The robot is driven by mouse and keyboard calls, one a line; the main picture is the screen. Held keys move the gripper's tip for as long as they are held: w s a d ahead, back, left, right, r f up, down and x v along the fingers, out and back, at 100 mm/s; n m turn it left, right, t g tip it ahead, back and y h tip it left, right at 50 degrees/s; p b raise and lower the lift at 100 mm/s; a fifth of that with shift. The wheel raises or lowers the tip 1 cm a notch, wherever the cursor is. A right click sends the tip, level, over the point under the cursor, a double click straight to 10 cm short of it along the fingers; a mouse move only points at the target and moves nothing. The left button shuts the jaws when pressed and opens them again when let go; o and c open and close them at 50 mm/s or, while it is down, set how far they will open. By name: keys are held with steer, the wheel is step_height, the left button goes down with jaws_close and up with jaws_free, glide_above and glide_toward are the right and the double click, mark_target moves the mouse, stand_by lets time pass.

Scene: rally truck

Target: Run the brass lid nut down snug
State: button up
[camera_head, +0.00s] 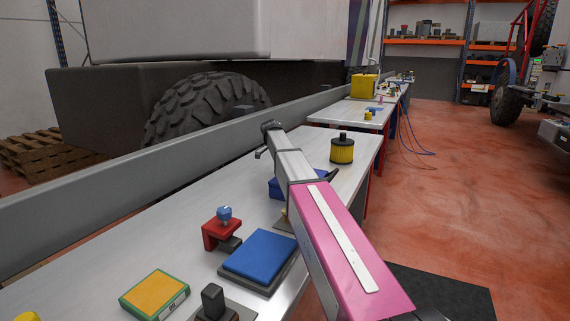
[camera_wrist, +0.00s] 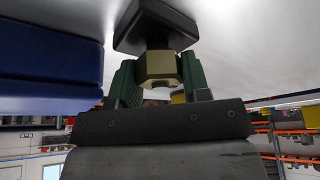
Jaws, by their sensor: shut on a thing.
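The brass nut (camera_wrist: 158,70) shows in the wrist view as a hexagonal piece between the two green fingers of my gripper (camera_wrist: 157,64). My gripper is shut on it, with one finger on each side. A dark square block (camera_wrist: 154,24) sits right against the far end of the nut. In the head view my arm hides the nut, and I cannot make out my gripper there. I cannot tell whether the nut is seated or how tight it is.
In the wrist view a large blue block (camera_wrist: 50,55) stands close to the left of my gripper. On the grey bench (camera_head: 190,205) are a blue pad (camera_head: 260,254), a red bracket (camera_head: 219,233), a yellow-green box (camera_head: 155,295) and a yellow canister (camera_head: 342,149).

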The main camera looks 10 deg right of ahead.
steer(key=shift+w+r+m, duration=0.1)
steer(key=shift+m, duration=0.2)
steer(key=o, duration=0.9)
steer(key=shift+o, duration=0.2)
steer(key=v, duration=1)
steer(key=shift+a+r, duration=0.25)
steer(key=shift+r, duration=0.1)
